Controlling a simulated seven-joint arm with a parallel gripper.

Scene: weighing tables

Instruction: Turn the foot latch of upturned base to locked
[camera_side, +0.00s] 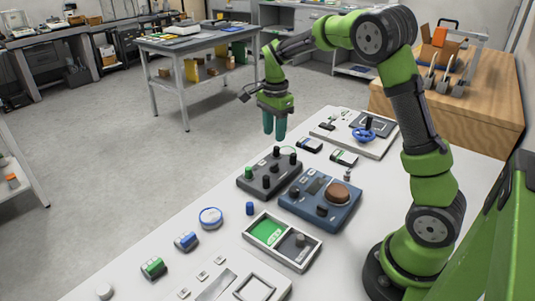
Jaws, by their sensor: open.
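A dark grey base (256,186) lies on the white table, with several black knobs or feet standing up from its top and a green knob near its left edge. It looks like the upturned base. Which of its knobs is the foot latch, and how it is turned, is too small to tell. My gripper (274,138) points down with teal fingers, in the air above and beyond the base in the picture. It is open, empty and apart from the base.
A blue device (344,216) with a brown round top stands right beside the base. A tray with a green panel (267,231), a small blue cylinder (250,208) and a plate with a blue handwheel (364,134) are nearby. The table's left front strip is partly clear.

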